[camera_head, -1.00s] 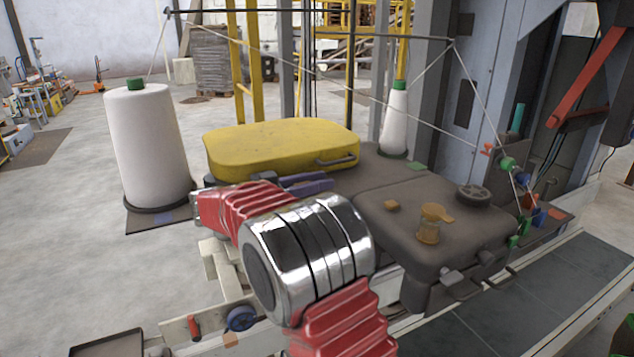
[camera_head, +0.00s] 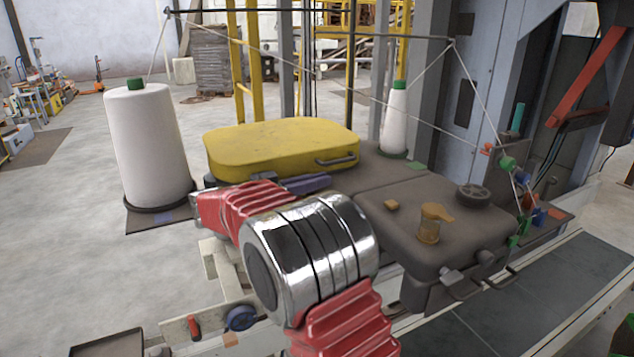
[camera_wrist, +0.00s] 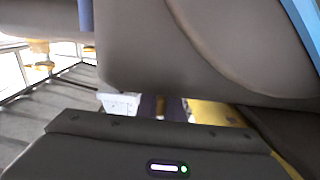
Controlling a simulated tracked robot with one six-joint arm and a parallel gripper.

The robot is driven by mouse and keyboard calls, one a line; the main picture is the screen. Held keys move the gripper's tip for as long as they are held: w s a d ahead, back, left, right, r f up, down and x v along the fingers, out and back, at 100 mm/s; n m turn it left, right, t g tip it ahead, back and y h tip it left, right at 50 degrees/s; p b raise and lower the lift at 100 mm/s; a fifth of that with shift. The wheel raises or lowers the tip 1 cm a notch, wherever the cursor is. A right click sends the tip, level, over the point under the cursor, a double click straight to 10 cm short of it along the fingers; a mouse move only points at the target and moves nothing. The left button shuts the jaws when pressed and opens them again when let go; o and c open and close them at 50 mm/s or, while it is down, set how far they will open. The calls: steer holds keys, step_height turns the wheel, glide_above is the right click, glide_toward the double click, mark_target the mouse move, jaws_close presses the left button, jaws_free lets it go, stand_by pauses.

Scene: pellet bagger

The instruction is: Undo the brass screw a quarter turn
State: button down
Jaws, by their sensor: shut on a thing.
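My gripper (camera_wrist: 161,107) shows low in the wrist view, beyond its dark grey housing. Its purple fingers look closed around a small brownish piece, which I take to be the brass screw; it is mostly hidden and its turn cannot be read. In the head view my red and chrome arm blocks the front of the sewing area. A purple part shows just behind it, and the fingertips and screw cannot be made out there.
A brown machine cover (camera_head: 395,255) with a small amber cup (camera_head: 430,228) and a dark knob (camera_head: 473,193) stands right of my arm. A yellow case (camera_head: 280,148) lies behind. White thread cones (camera_head: 147,145) stand left and behind; taut threads cross above. A brown housing (camera_wrist: 200,45) fills the upper wrist view.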

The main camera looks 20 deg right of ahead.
steer(key=shift+t, duration=0.3)
steer(key=n+t+y, duration=0.1)
steer(key=n+t, duration=0.1)
steer(key=t, duration=0.1)
steer(key=w+n+t+y, duration=0.1)
steer(key=n+t, duration=0.1)
steer(key=shift+w+a+y, duration=0.1)
steer(key=shift+a+y, duration=0.15)
steer(key=shift+y, duration=0.05)
steer(key=shift+w+a+n+t+y, duration=0.2)
steer(key=shift+n+t+y, duration=0.55)
steer(key=shift+t+y, duration=0.15)
steer(key=shift+w+a+n+t+y, duration=0.15)
steer(key=shift+n+t+y, duration=0.65)
steer(key=shift+t, duration=0.1)
steer(key=shift+w+a+n+t+y, duration=0.2)
steer(key=shift+n+t+y, duration=0.6)
steer(key=shift+t, duration=0.1)
steer(key=c, duration=1.9)
jaws_free()
steer(key=shift+a, duration=0.1)
